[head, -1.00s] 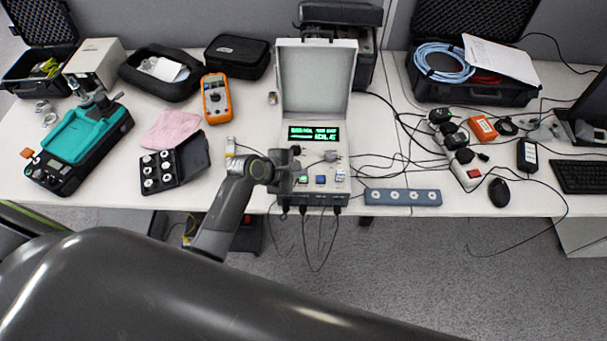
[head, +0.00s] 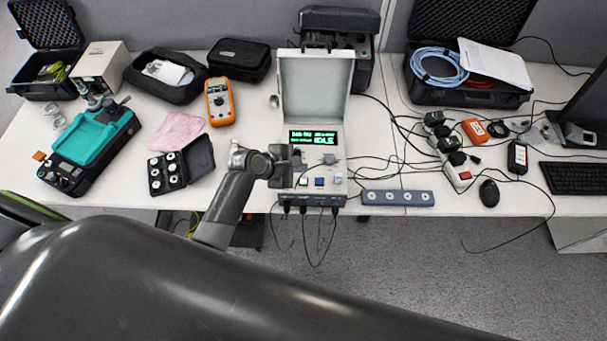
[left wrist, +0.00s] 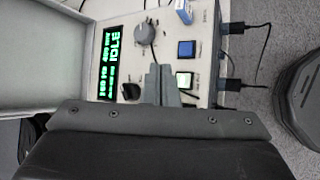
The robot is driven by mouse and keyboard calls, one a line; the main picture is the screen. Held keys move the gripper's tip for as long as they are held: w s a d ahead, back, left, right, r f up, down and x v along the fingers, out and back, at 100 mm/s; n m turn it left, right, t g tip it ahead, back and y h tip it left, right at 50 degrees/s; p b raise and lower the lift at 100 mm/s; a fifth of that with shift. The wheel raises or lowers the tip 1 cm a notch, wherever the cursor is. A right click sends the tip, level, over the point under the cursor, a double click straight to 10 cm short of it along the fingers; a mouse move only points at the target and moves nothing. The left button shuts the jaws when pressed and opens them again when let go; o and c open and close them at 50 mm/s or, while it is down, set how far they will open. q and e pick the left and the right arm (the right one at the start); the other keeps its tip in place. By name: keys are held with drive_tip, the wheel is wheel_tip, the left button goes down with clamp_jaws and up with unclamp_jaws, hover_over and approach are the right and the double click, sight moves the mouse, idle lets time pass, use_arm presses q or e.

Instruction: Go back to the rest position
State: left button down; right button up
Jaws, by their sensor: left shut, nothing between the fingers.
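My left gripper (head: 295,160) is shut and empty. It is over the left part of the control panel of the grey calibrator case (head: 316,84), below its lit display (head: 314,137), which reads IDLE in green. In the left wrist view the shut fingers (left wrist: 160,72) lie over the panel, between a grey knob (left wrist: 145,33) and a black knob (left wrist: 131,91). A green-white button (left wrist: 184,80) and a blue button (left wrist: 187,48) are beside them. I cannot tell whether the fingertips touch the panel. My right gripper is not in view.
The case's lid stands open behind the panel. A multimeter (head: 220,101), a black case of round sensors (head: 181,165) and a teal-topped device (head: 90,139) are to the left.

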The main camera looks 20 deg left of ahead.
use_arm(q)
drive_tip(key=shift+r+p, duration=0.55)
drive_tip(key=shift+r, duration=0.25)
drive_tip(key=shift+f, duration=0.1)
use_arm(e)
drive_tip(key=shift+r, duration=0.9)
use_arm(q)
drive_tip(key=shift+s, duration=0.1)
